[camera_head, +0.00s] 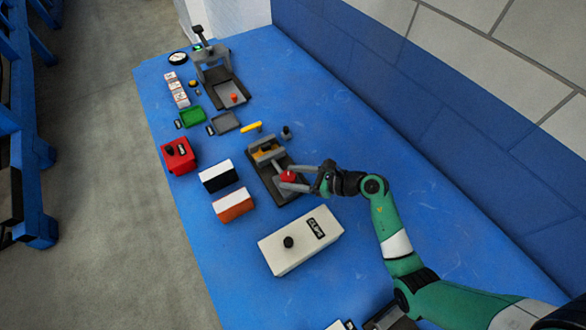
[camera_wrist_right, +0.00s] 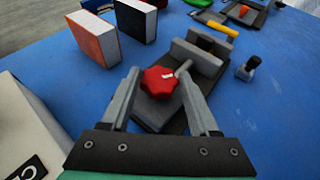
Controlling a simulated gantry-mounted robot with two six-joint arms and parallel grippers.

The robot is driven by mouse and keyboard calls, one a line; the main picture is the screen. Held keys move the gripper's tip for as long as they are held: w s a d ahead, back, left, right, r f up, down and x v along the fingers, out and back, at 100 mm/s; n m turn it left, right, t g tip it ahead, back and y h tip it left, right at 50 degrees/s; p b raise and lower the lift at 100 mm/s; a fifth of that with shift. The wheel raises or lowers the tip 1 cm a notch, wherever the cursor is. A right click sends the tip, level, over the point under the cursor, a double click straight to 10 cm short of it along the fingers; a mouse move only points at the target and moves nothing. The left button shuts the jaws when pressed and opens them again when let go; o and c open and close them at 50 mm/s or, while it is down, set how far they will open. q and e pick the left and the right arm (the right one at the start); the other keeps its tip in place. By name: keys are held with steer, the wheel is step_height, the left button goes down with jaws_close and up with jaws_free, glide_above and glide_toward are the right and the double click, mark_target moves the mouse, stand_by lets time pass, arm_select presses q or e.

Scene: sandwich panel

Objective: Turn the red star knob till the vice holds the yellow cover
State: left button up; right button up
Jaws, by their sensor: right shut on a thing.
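The grey vice (camera_head: 262,146) stands on the blue table, and it also shows in the right wrist view (camera_wrist_right: 190,55). The yellow cover (camera_head: 266,156) sits between its jaws; whether both jaws touch it I cannot tell. The red star knob (camera_head: 287,176) is at the near end of the vice's grey screw. My right gripper (camera_head: 292,178) reaches in from the right and is shut on the knob. In the right wrist view the knob (camera_wrist_right: 160,82) lies between the two grey fingers, which hide part of the vice's base. My left gripper is not in view.
A white box with a black knob (camera_head: 300,240) stands close in front of the vice. An orange-sided block (camera_head: 233,205), a dark-sided block (camera_head: 218,176) and a red box (camera_head: 178,155) stand left. A yellow-handled tool (camera_head: 251,127) lies behind. The table's right side (camera_head: 380,140) is clear.

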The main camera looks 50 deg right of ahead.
steer(key=o, duration=1.3)
steer(key=shift+o, duration=0.2)
steer(key=p+v, duration=0.3)
steer(key=v, duration=0.8)
steer(key=shift+s, duration=0.35)
